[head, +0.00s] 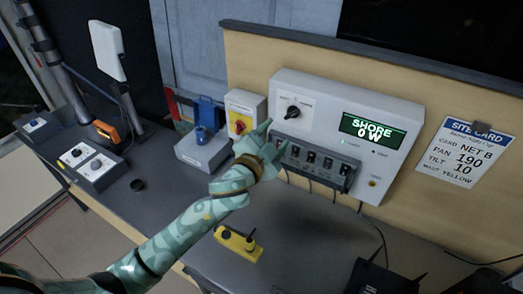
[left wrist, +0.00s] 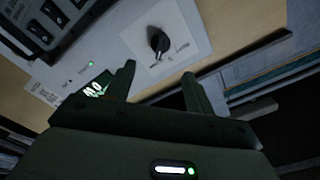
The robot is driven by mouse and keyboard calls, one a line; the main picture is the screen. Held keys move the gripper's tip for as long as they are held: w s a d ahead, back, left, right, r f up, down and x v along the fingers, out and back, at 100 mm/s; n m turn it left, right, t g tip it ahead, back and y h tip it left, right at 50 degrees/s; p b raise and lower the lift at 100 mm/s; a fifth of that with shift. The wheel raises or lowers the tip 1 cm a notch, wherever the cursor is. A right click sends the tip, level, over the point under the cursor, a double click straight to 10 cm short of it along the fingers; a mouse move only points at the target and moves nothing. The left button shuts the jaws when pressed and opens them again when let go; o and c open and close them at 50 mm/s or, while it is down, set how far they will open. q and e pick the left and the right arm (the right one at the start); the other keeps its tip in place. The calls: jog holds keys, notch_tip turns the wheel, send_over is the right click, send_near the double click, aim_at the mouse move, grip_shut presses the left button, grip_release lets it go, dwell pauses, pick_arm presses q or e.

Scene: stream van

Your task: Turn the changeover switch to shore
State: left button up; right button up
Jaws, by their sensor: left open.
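The white power panel (head: 330,90) is on the wooden wall, with a black rotary switch (head: 293,112) at its upper left. Its lit green display (head: 372,129) reads SHORE 0 W. My left gripper (head: 273,137) is open and empty, in front of the panel's lower left, below the knob in the picture. In the left wrist view the knob (left wrist: 160,42) stands on a pale label plate (left wrist: 168,62), beyond the two spread fingers (left wrist: 160,75) and apart from them. The label words are too small to read. My right gripper is not in view.
A row of black breakers (head: 313,160) sits under the knob, close to my gripper. A grey box with a blue plug (head: 203,140) and a yellow block (head: 239,244) are on the bench. A site card (head: 464,154) hangs right.

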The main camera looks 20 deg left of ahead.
pick_arm(q)
jog(key=s+a, duration=0.1)
jog(key=s, duration=0.6)
jog(key=shift+a, duration=0.2)
jog(key=shift+f, duration=0.1)
